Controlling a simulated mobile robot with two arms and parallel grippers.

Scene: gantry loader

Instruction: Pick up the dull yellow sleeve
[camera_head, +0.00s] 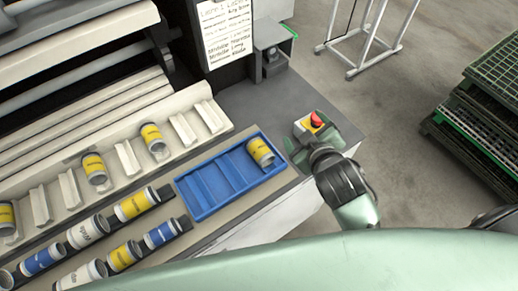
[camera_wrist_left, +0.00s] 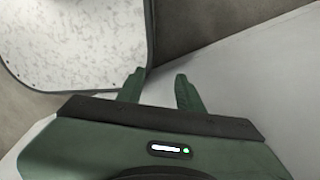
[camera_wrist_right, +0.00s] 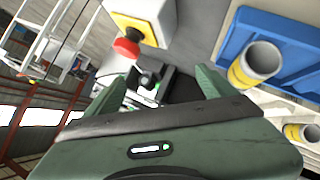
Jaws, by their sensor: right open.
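Several sleeves with yellow bands are in the head view, and I cannot tell which one is the dull yellow one. One yellow sleeve (camera_head: 260,152) lies in the right end of the blue tray (camera_head: 208,208); it also shows in the right wrist view (camera_wrist_right: 256,64). Others sit on the pale rack, such as a yellow sleeve (camera_head: 152,138), and on dark rails, such as a yellow sleeve (camera_head: 134,204). My right gripper (camera_head: 298,150) is open and empty, right of the tray. My left gripper (camera_wrist_left: 160,88) is open and empty, away from the sleeves.
A red stop button (camera_head: 317,119) on a yellow and grey box stands close beside my right gripper. White and blue sleeves (camera_head: 42,259) share the rails. Green crates (camera_head: 480,120) are stacked at the right. Most of the blue tray is empty.

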